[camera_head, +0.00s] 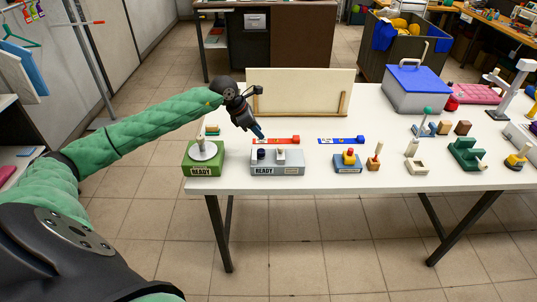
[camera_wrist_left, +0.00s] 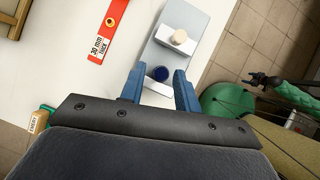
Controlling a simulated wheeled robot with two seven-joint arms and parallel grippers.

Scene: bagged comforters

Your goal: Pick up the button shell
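A grey fixture (camera_head: 277,170) labelled READY stands near the table's front left. It carries a dark blue round piece (camera_head: 261,154) and a white block (camera_head: 281,154). I cannot tell for certain which piece is the button shell. My left gripper (camera_head: 259,132) is above and behind the fixture. In the left wrist view the left gripper (camera_wrist_left: 157,80) is open and empty, its blue fingers on either side of the dark blue piece (camera_wrist_left: 160,73) in the picture. Contact cannot be told. A black gripper (camera_wrist_left: 262,79) on a green arm, apparently my right one, shows small in that view.
A green READY box (camera_head: 203,169) stands left of the fixture. Red (camera_head: 276,140) and blue (camera_head: 341,140) strips lie behind. A blue box with a yellow-red button (camera_head: 348,162) is to the right. A beige board (camera_head: 304,92) stands behind. Further right are several small parts.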

